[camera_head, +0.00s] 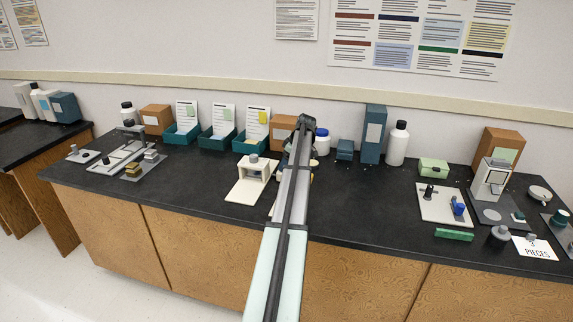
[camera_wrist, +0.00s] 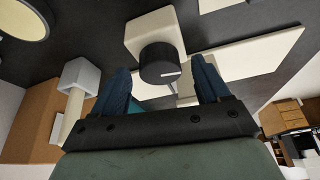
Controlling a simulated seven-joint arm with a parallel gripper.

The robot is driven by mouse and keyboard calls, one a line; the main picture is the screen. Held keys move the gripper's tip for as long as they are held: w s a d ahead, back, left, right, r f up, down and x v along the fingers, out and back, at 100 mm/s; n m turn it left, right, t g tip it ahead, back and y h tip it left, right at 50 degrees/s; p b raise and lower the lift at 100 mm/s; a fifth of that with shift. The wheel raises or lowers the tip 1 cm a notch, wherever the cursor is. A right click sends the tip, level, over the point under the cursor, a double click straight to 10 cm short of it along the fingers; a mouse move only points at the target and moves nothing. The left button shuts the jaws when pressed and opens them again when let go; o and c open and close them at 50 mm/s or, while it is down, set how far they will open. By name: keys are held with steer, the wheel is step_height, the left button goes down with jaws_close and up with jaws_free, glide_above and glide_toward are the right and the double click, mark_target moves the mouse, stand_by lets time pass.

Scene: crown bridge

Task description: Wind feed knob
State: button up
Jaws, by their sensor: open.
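In the wrist view a dark round knob (camera_wrist: 158,64) with a short white mark on its face sits on a cream block (camera_wrist: 150,28). My gripper (camera_wrist: 161,76) is open, with one blue finger to each side of the knob. Gaps show between fingers and knob in this view; the depth between them is hard to tell. In the head view a cream device (camera_head: 252,181) with a grey round top stands left of my arm, on the bench. My gripper is mostly hidden behind my arm there, so I cannot tell its exact distance from the device.
Teal trays with cards (camera_head: 222,133) stand behind the device. A white bottle (camera_head: 397,144) and a blue box (camera_head: 373,134) stand back right. A white plate with fittings (camera_head: 440,204) lies right. The black bench top (camera_head: 355,205) is clear just right of my arm.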

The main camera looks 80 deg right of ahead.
steer(key=d+v, duration=0.1)
steer(key=v, duration=1.1)
steer(key=shift+s+a+r, duration=0.15)
steer(key=shift+a+r, duration=0.25)
steer(key=shift+a, duration=0.1)
